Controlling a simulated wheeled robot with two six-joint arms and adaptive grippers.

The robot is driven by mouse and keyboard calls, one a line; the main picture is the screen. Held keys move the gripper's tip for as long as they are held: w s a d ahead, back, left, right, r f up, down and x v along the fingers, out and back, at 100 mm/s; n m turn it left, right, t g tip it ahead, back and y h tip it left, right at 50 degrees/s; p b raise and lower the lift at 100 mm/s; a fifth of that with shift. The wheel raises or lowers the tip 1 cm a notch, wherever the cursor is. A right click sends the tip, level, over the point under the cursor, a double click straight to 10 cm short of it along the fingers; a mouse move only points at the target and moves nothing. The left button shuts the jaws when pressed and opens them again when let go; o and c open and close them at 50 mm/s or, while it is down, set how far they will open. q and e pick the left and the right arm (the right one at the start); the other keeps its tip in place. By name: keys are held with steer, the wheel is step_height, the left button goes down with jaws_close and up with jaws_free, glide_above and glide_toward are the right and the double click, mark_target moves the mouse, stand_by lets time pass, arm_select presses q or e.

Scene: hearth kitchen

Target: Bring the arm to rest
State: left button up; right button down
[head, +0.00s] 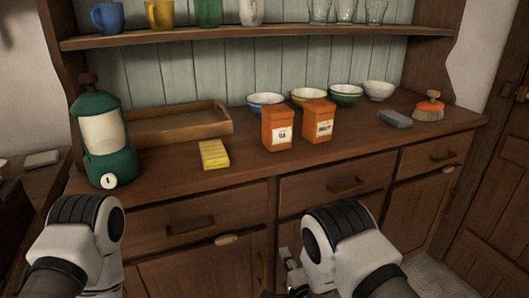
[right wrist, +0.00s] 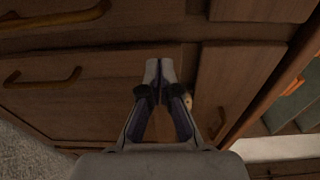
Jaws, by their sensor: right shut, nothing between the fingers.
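My right arm (head: 350,245) is bent low in front of the dresser. My right gripper (head: 289,272) shows partly below the drawers in the head view. In the right wrist view its two fingers (right wrist: 159,70) meet at the tips with nothing between them, in front of the wooden drawer and door fronts. I cannot tell its exact gap to the wood. My left arm (head: 75,245) comes in at the lower left in front of the dresser. My left gripper is out of the frames.
Drawer handles (head: 190,227) stick out.

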steer(key=s+d+f+n+g+h, duration=0.1)
steer(key=s+d+f+g+h, duration=0.1)
steer(key=s+d+f+g, duration=0.35)
steer(key=s+d+f+n+g+h, duration=0.1)
steer(key=s+d+f+g+h, duration=0.2)
steer(key=s+d+f, duration=0.55)
steer(key=s+d+n+g, duration=0.3)
steer(key=s+n+g, duration=0.75)
steer(key=s, duration=1.35)
arm_select(q)
step_height(320, 180, up, 19)
steer(key=p, duration=1.8)
steer(key=shift+f+p, duration=0.2)
steer(key=shift+p, duration=0.1)
arm_select(e)
step_height(320, 180, up, 18)
steer(key=n+t, duration=0.1)
steer(key=n, duration=0.1)
steer(key=shift+r+t, duration=0.15)
steer(key=shift+t, duration=0.25)
arm_select(q)
steer(key=shift+o, duration=0.2)
arm_select(e)
steer(key=shift+d, duration=0.15)
